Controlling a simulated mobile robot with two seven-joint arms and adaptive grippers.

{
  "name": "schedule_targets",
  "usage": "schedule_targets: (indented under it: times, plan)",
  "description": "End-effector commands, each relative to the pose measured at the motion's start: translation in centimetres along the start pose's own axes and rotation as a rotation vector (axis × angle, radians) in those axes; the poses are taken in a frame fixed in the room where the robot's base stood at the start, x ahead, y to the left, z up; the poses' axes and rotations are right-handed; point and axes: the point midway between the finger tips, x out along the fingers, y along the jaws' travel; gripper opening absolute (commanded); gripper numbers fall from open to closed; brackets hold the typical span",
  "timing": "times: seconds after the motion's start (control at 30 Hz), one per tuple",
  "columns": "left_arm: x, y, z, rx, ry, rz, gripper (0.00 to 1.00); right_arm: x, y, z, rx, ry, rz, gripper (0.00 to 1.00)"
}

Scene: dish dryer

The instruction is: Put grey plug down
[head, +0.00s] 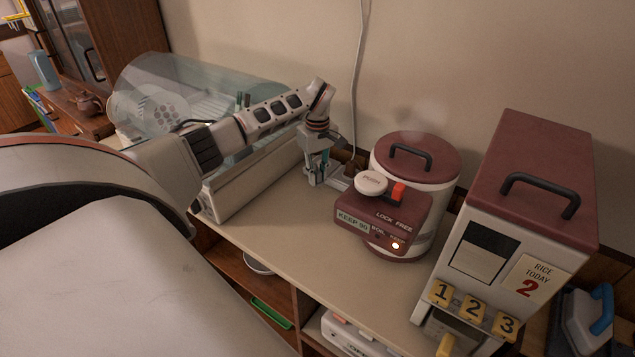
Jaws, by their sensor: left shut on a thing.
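My left gripper (319,178) is at the back of the counter, between the dish dryer (195,95) and the maroon-and-white pot (430,163). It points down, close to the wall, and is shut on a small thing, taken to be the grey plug. The plug is mostly hidden by the fingers and too small to make out clearly. A pale cord (358,75) runs down the wall just right of the gripper. My right gripper is not in view.
The pot's maroon control box (383,222) has a lit lamp. A rice dispenser (522,215) with numbered yellow keys stands at the right. The counter (285,225) is bare in front of the gripper. Open shelves are below its front edge.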

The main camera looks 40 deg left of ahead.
Motion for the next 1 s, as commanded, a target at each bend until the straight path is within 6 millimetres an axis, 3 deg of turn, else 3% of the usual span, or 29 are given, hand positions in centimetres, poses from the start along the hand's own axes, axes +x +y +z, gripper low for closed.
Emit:
schedule_targets:
  times: [0.1, 0.2, 0.97, 1.0]
  plan:
    - [1.9, 0.0, 0.2, 0.001, -0.003, -0.002, 0.0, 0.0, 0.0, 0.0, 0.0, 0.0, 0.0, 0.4]
    - [2.7, -0.1, 0.0, 0.0, -0.001, -0.002, 0.0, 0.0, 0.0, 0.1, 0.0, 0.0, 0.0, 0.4]
    - [3.8, 0.0, 0.0, 0.0, 0.0, 0.0, 0.0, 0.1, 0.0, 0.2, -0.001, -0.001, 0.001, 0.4]
    - [3.8, 0.0, 0.0, 0.0, 0.0, -0.001, 0.2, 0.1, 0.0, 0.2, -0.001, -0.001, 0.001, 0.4]
